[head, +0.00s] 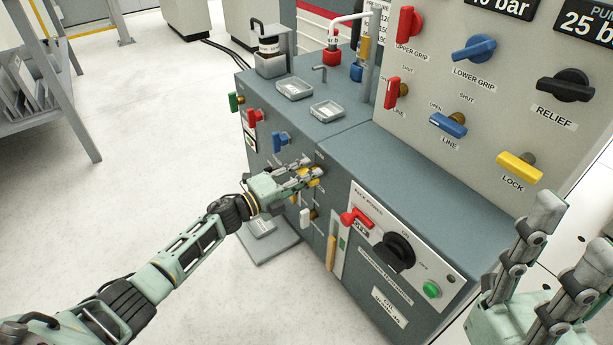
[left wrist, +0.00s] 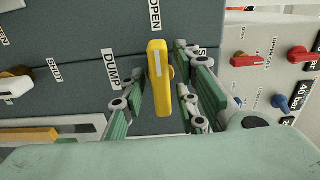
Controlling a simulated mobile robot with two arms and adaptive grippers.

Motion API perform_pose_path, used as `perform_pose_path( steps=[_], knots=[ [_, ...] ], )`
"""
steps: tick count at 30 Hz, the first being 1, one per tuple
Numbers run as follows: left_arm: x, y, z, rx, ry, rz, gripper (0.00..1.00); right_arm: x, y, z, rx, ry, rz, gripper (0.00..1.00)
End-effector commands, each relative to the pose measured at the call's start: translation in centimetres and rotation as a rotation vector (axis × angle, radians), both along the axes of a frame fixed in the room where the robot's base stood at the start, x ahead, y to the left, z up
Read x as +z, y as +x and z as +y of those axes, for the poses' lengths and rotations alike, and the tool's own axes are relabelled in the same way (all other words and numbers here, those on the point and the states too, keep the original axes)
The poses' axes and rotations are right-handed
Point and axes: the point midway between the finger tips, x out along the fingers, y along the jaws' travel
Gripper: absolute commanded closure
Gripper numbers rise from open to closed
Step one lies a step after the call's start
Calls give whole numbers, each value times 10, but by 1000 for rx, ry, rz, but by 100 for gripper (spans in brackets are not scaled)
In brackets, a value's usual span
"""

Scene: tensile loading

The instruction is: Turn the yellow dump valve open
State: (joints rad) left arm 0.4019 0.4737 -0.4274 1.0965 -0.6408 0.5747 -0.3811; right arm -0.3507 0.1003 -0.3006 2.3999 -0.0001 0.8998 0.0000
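The yellow dump valve handle (left wrist: 158,85) is upright in the left wrist view, between the two fingers of my left gripper (left wrist: 160,70). Its upper end points toward the OPEN label (left wrist: 154,15); the DUMP label (left wrist: 110,68) is to its left. Narrow gaps show between handle and fingers, so the gripper looks open around it. In the head view my left gripper (head: 311,172) is at the front of the grey cabinet and mostly covers the valve. My right gripper (head: 575,235) is open and empty at the lower right.
The grey cabinet (head: 420,180) carries blue (head: 281,141), red (head: 254,116) and white (head: 305,217) handles near the left gripper. A red lever (head: 356,217) and black knob (head: 396,250) are to its right. A panel with more valves stands behind.

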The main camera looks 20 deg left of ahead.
Motion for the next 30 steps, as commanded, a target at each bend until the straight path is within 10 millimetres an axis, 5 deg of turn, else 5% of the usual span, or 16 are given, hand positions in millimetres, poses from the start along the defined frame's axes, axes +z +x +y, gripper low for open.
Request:
perform_pose_path(
  steps=[13, 30],
  knots=[
    [0, -9, 7, 0, 2, -2, 67, 1, 0, -1, -2, 2, -4, 60],
    [0, -90, 70, 0, 1, 0, 67, 0, 0, 0, -1, 0, -1, 60]
  ],
)
